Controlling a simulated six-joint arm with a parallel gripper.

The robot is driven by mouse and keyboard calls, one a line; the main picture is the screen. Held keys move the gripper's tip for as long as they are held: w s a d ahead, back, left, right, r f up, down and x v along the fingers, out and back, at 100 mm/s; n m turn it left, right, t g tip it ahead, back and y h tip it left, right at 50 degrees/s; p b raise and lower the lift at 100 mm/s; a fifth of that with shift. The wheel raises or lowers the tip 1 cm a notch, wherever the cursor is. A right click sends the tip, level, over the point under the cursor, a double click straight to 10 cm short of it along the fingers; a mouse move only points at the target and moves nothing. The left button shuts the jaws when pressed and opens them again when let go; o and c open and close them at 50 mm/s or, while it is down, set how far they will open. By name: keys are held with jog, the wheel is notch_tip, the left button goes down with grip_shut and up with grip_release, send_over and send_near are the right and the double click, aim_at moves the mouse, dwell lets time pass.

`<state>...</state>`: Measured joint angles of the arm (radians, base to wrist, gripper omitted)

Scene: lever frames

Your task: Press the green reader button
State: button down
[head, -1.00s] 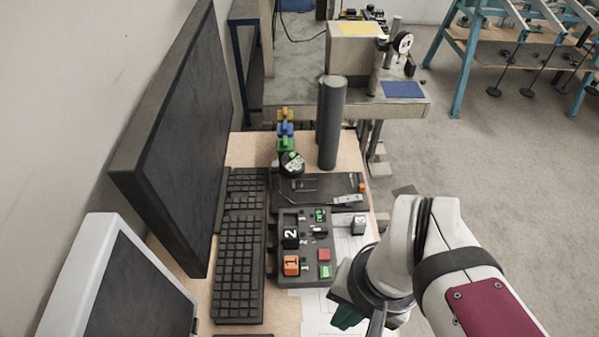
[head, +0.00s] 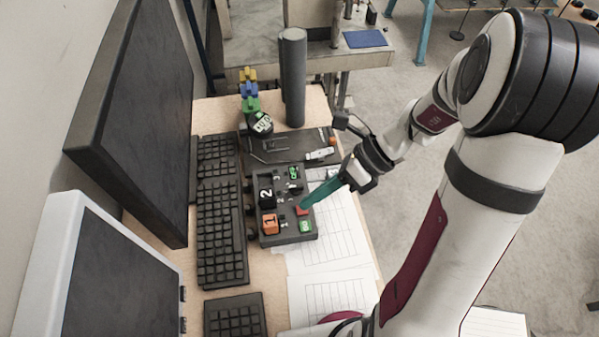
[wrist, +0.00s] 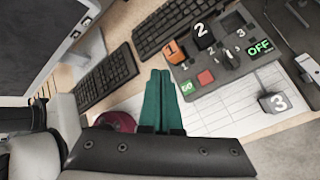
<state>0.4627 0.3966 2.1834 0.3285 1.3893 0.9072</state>
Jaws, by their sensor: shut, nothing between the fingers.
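A dark control panel (head: 271,240) lies right of the keyboard. At its near right corner is a green button marked GO (head: 306,226), with a plain red button (head: 302,210) just beyond it. Both also show in the wrist view, the green one (wrist: 188,87) and the red one (wrist: 206,77). My gripper (head: 306,203) has teal fingers, shut and empty, slanting down toward the panel's right side. In the head view the tips overlap the area by the red button; contact cannot be told. In the wrist view the fingers (wrist: 160,74) appear left of the green button.
The panel carries an orange block 1 (head: 269,222), a black block 2 (head: 266,195) and a green OFF display (head: 293,173). A dark cylinder (head: 293,80) stands behind. Paper sheets (head: 335,235) lie right of the panel.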

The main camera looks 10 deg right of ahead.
aim_at(311, 226)
jog(key=shift+f, duration=0.1)
jog(key=shift+f, duration=4.3)
jog(key=shift+f, duration=0.1)
jog(key=shift+f, duration=0.35)
jog(key=shift+f, duration=0.35)
jog(key=shift+r, duration=0.8)
jog(key=shift+r, duration=2.5)
